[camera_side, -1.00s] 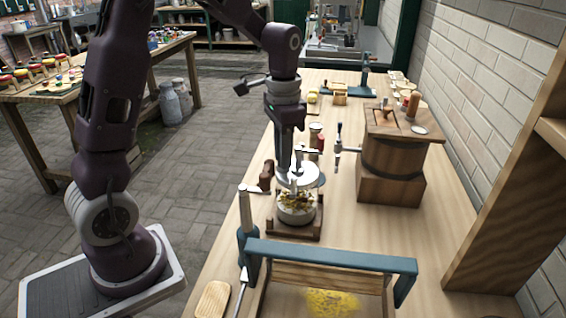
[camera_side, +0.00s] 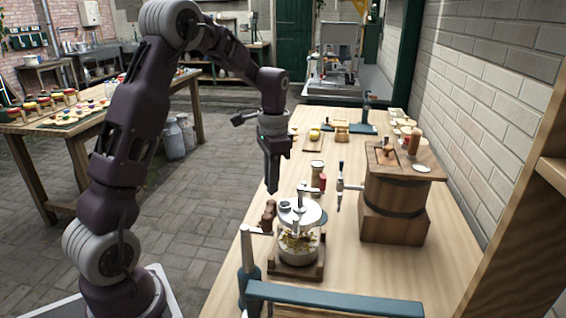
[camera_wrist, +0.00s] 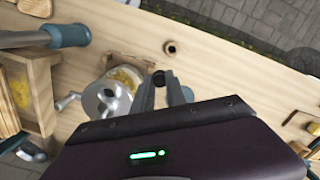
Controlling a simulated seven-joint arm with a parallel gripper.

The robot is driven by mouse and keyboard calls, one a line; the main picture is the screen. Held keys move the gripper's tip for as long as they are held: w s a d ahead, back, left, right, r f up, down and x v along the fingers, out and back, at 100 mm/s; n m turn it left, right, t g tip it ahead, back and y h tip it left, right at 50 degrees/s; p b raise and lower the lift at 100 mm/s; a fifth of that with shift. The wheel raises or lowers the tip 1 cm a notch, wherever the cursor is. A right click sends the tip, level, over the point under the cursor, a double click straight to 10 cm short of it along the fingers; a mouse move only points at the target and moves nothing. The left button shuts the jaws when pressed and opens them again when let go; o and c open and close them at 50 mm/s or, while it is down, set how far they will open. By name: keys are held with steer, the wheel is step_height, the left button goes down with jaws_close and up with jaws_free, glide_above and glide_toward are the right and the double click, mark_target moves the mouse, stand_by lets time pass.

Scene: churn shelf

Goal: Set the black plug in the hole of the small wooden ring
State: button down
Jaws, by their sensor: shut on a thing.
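The small wooden ring (camera_wrist: 169,46) lies on the bench in the wrist view, a brown disc with a dark hole. My gripper (camera_wrist: 167,86) is shut on the black plug (camera_wrist: 158,77), a small dark round piece at the fingertips. The plug appears apart from the ring, which lies above it in the picture. In the side view my gripper (camera_side: 272,188) points down, above and left of the glass jar. The plug is too small to make out there, and I cannot clearly tell the ring beside the jar.
The glass jar (camera_side: 298,246) with a crank lid stands close by on a wooden base. A wooden barrel with a tap (camera_side: 390,200) stands to the right. A blue frame (camera_side: 330,298) crosses the near end. The bench's left edge drops to the floor.

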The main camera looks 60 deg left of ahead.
steer(key=shift+s+a+f, duration=0.15)
steer(key=shift+a+f, duration=0.45)
steer(key=shift+f, duration=1.15)
steer(key=shift+s+a+f, duration=0.2)
steer(key=shift+a+f, duration=0.45)
steer(key=shift+f, duration=1.05)
steer(key=shift+s+a+f, duration=0.15)
steer(key=shift+a+f, duration=0.45)
steer(key=shift+f, duration=1.15)
steer(key=shift+f, duration=1.2)
steer(key=c, duration=1.3)
jaws_free()
steer(key=c, duration=0.4)
steer(key=shift+r, duration=0.1)
steer(key=shift+w+r, duration=0.2)
steer(key=shift+r, duration=3.4)
